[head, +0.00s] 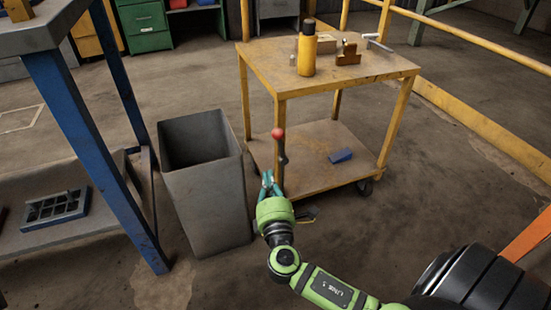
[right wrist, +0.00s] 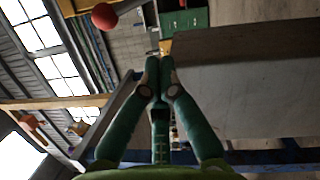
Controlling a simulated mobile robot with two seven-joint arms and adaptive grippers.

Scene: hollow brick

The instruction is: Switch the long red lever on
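The lever shows a round red knob (head: 277,133) on a dark shaft (head: 283,158). It stands in front of the yellow cart, and its lower part is hidden behind my right gripper. In the right wrist view the red knob (right wrist: 104,16) is at the upper left, apart from the fingers. My right gripper (head: 267,177) has teal fingers and is just below and left of the knob in the head view. Its fingertips (right wrist: 160,65) meet in the right wrist view, with nothing seen between them. My left gripper is not in view.
A grey open bin (head: 208,190) stands left of my right gripper. A blue-legged bench (head: 85,140) is at left.

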